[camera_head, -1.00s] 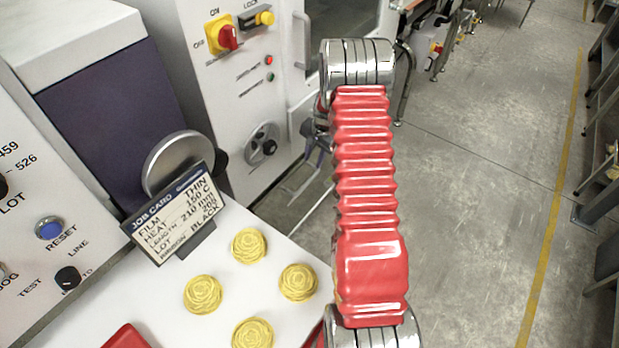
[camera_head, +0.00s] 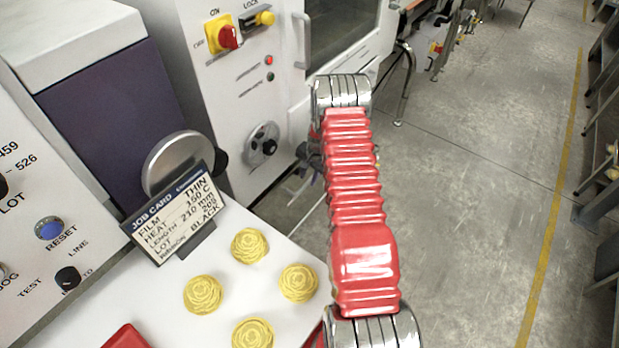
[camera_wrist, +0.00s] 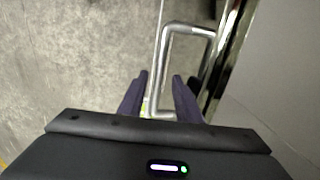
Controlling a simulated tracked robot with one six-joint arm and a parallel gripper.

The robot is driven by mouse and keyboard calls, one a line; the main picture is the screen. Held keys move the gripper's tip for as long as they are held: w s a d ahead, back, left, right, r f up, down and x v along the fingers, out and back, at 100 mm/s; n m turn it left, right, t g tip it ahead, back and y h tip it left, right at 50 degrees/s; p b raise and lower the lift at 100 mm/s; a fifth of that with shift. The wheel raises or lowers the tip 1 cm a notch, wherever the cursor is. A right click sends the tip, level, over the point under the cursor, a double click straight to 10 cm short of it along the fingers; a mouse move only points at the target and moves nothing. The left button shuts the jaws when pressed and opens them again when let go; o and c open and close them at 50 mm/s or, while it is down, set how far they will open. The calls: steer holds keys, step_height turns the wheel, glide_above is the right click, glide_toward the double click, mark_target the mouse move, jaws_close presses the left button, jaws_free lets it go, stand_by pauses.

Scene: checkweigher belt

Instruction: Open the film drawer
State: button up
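A silver bar handle (camera_wrist: 160,62) stands out from a pale front at the right of the wrist view. I take it to be the film drawer's handle. My gripper (camera_wrist: 160,77) has its two dark purple fingers apart, one on either side of the long bar, with gaps visible beside it. The fingers do not look closed on it. In the head view, my gripper is mostly hidden behind my red arm, low beside the white machine cabinet (camera_head: 225,100). The drawer's front is not clearly visible there.
The cabinet carries a red and yellow switch (camera_head: 225,36), a round dial (camera_head: 263,145) and a door handle (camera_head: 301,40). A job card (camera_head: 175,215) and yellow rosettes (camera_head: 250,245) are on the white top (camera_head: 225,285). Open floor (camera_head: 470,190) lies right.

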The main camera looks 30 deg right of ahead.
steer(key=shift+w+f, duration=0.1)
steer(key=shift+f, duration=0.45)
steer(key=shift+c, duration=0.4)
jaws_close()
steer(key=shift+w+a+r, duration=0.1)
